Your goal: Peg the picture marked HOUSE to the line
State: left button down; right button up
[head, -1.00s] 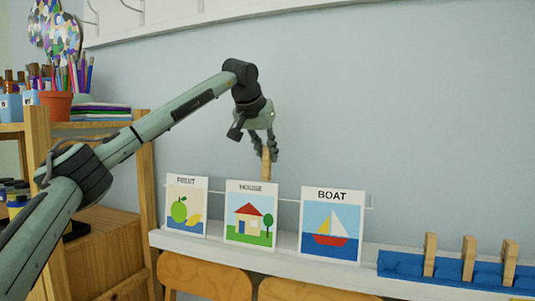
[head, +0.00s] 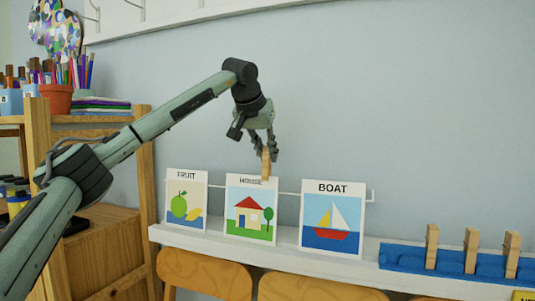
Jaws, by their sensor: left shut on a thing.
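The picture marked HOUSE (head: 252,214) stands upright on a white ledge, between the FRUIT picture (head: 186,202) and the BOAT picture (head: 332,222). A thin white line (head: 288,193) runs along the wall; the pictures cover parts of it. My left gripper (head: 268,150) points down above HOUSE and is shut on a wooden peg (head: 266,164). The peg's lower end overlaps the card's top edge, right of its middle, and covers the end of the word. I cannot tell whether the peg grips card or line. My right gripper is not in view.
Several chairs (head: 205,273) stand below the ledge (head: 280,243). A blue holder (head: 400,258) with three upright pegs (head: 471,250) is at the right. A wooden shelf (head: 100,240) with pots stands at the left.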

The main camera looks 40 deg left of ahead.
aim_at(265, 160)
pick_arm(q)
jog(key=shift+f, duration=0.5)
jog(key=shift+s+f+b, duration=0.15)
jog(key=shift+f+b, duration=0.2)
jog(key=shift+f, duration=0.85)
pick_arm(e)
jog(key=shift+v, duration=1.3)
pick_arm(q)
jog(key=shift+s, duration=0.1)
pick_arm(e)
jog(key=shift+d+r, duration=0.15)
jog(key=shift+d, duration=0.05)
pick_arm(q)
jog(key=c, duration=1.4)
grip_release()
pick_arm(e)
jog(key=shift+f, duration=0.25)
pick_arm(q)
jog(key=shift+o, duration=1.1)
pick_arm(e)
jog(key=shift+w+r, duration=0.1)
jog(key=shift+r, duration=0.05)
